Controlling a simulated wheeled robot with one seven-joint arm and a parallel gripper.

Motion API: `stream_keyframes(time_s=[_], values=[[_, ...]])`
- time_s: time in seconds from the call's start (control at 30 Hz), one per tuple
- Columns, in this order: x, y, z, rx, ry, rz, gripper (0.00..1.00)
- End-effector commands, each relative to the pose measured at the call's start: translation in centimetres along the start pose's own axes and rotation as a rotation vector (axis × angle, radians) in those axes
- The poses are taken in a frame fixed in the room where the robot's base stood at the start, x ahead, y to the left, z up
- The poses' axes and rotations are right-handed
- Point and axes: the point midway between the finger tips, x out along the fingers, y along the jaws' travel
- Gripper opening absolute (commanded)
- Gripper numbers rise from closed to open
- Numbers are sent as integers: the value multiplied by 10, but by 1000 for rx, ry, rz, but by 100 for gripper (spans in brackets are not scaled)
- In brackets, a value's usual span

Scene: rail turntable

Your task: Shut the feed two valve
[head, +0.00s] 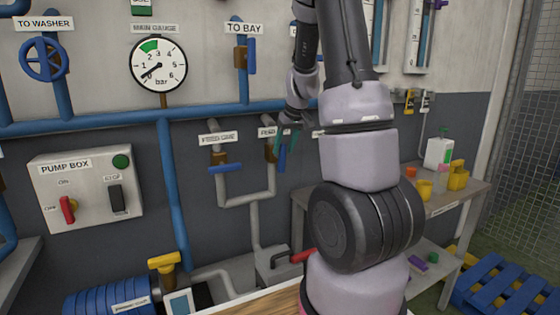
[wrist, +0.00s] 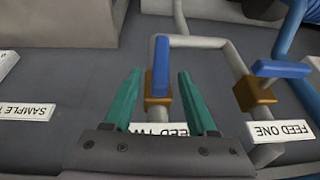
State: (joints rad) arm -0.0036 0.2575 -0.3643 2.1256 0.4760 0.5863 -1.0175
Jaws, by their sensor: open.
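The feed two valve has a blue lever (wrist: 161,66) on a brass body (wrist: 158,102), with the lever lying along its grey pipe. Its label (wrist: 165,129) is partly hidden behind my gripper in the wrist view. In the head view the feed two label (head: 267,132) is partly covered by my arm. My gripper (wrist: 158,76) is open, with one teal finger on each side of the lever in the wrist view. I see gaps on both sides, and cannot tell how deep the fingers reach. In the head view, the gripper (head: 286,150) is at the valve.
The feed one valve (head: 225,169) is just left of feed two, its blue lever crosswise to its pipe. A pump box (head: 88,190) and a main gauge (head: 158,65) are on the wall farther left. A bench (head: 460,200) with small items stands right.

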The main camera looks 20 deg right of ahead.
Motion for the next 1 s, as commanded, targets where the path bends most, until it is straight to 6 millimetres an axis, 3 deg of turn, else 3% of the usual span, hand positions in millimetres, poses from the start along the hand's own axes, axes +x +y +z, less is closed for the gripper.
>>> stream_keyframes(time_s=[0.1, 0.3, 0.7, 0.73, 0.87, 1.0], values=[[24, 0, 1, 2, -4, -1, 57], [50, 0, 0, 2, -1, -1, 57], [59, 0, 0, 1, 0, 0, 57], [59, 0, 0, 1, 0, 0, 54], [59, 0, 0, 1, 0, -1, 4], [59, 0, 0, 1, 0, -1, 0]])
